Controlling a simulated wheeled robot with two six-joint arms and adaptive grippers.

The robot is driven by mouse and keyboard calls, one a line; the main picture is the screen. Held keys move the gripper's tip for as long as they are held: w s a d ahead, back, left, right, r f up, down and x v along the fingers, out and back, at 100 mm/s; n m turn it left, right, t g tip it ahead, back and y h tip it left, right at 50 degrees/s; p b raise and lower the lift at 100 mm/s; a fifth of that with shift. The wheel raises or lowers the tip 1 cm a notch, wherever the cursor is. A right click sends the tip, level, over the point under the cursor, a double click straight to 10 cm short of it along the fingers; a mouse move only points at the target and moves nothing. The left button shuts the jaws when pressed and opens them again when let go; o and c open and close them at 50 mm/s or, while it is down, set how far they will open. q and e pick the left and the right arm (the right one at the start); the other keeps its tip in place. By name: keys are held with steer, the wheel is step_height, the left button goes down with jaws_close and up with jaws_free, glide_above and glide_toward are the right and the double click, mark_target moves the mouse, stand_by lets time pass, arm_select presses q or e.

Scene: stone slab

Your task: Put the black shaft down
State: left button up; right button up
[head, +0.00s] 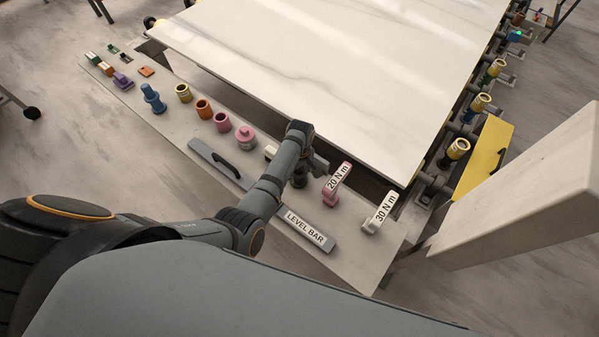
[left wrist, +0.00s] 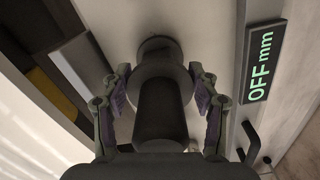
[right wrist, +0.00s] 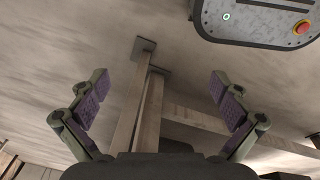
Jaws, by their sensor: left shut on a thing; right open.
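The black shaft (left wrist: 160,105) is a dark cylinder with a wider collar, held lengthwise between the fingers of my left gripper (left wrist: 160,95) in the left wrist view. In the head view my left gripper (head: 301,163) is over the pale ledge (head: 358,262), and the shaft (head: 299,180) shows as a small dark piece below it. The far end of the shaft points at the ledge; I cannot tell whether it touches. My right gripper (right wrist: 155,95) is open and empty, away from the ledge, over the floor.
A grey level bar (head: 306,230) lies beside the shaft. Pink (head: 335,187) and white (head: 378,213) torque tools stand to the right. A pink flanged part (head: 245,136) and several coloured cylinders stand to the left. The stone slab (head: 340,70) lies beyond the ledge.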

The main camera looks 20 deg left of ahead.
arm_select(q)
steer(key=shift+d+f, duration=0.1)
steer(key=shift+d, duration=0.05)
steer(key=o, duration=1.5)
steer(key=shift+o, duration=0.2)
step_height(320, 180, up, 11)
steer(key=p, duration=1)
steer(key=shift+f+p, duration=0.2)
steer(key=shift+p, duration=0.1)
steer(key=shift+r+b, duration=0.2)
steer(key=shift+b, duration=0.4)
steer(key=shift+r, duration=0.6)
arm_select(e)
step_height(320, 180, up, 9)
steer(key=s, duration=0.2)
steer(key=shift+s+d, duration=0.15)
steer(key=shift+s, duration=0.25)
arm_select(q)
steer(key=shift+r, duration=0.1)
